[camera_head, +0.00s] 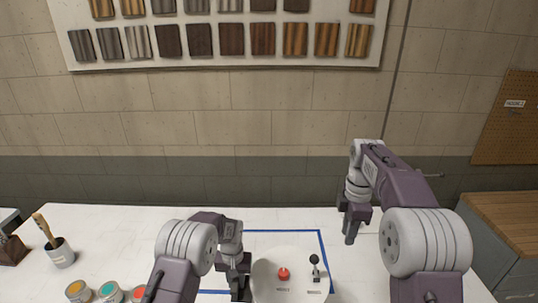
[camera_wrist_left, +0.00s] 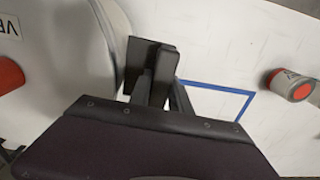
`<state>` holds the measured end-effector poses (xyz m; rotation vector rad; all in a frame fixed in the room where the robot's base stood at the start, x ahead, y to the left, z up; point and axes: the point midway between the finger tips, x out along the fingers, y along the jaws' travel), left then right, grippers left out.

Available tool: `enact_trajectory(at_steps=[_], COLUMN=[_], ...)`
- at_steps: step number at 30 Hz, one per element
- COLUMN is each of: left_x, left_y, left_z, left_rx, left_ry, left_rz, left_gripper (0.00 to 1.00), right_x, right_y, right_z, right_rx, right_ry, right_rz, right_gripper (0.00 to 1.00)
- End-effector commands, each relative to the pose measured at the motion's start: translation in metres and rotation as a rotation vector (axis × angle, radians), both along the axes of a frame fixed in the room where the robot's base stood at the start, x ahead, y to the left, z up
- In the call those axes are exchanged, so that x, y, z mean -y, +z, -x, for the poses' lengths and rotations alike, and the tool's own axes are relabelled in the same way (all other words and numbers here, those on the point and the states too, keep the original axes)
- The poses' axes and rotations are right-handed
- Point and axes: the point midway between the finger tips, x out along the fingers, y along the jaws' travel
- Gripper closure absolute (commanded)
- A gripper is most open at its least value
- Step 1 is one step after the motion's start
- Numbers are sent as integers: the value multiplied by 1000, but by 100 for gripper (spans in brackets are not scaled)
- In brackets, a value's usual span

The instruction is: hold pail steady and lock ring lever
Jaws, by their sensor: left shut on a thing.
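The pail (camera_head: 265,285) is a white round vessel at the bottom centre of the head view, on the table inside a blue outline. Its top bears a red knob (camera_head: 283,274) and a black lever with a ball end (camera_head: 315,266), which stands upright at the right. My left gripper (camera_head: 240,284) is at the pail's left edge, shut on it. In the left wrist view the dark fingers (camera_wrist_left: 150,75) meet the pail's side (camera_wrist_left: 75,50). My right gripper (camera_head: 349,238) hangs empty above the table, right of and behind the pail. Its finger gap is not clear.
Small paint cans (camera_head: 109,292) and a cup with a brush (camera_head: 60,253) stand on the white table (camera_head: 110,235) at the left. A can with a red top (camera_wrist_left: 293,85) shows in the left wrist view. A wooden-topped cabinet (camera_head: 510,225) is at the right.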

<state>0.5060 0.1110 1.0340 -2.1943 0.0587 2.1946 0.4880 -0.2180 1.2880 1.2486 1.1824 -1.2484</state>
Motion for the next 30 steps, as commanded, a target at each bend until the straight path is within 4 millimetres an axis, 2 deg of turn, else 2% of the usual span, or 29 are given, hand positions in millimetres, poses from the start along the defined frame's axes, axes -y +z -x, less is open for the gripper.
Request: enact_trajectory(at_steps=[3, 6, 10, 13, 16, 23, 26, 30], left_x=[0, 0, 0, 0, 0, 0, 0, 0], left_y=[0, 0, 0, 0, 0, 0, 0, 0], left_z=[-1, -1, -1, -1, -1, -1, 0, 0], left_rx=[2, 2, 2, 2, 2, 2, 2, 2], left_ry=[0, 0, 0, 0, 0, 0, 0, 1], left_rz=[1, 1, 0, 0, 0, 0, 0, 0], left_gripper=[100, 100, 100, 100, 100, 100, 100, 100], right_x=[0, 0, 0, 0, 4, 16, 11, -9], right_y=[4, 4, 4, 4, 2, -24, -33, -43], right_z=[0, 0, 0, -2, -15, -30, -29, -22], right_rx=[0, -1, -1, 10, 66, 192, 253, 322], right_ry=[0, 0, -12, -121, -366, -1092, -1372, -1704], right_rz=[0, 0, 0, 0, 3, -12, -51, -145], right_gripper=[76, 50, 50, 50, 50, 50, 50, 50])
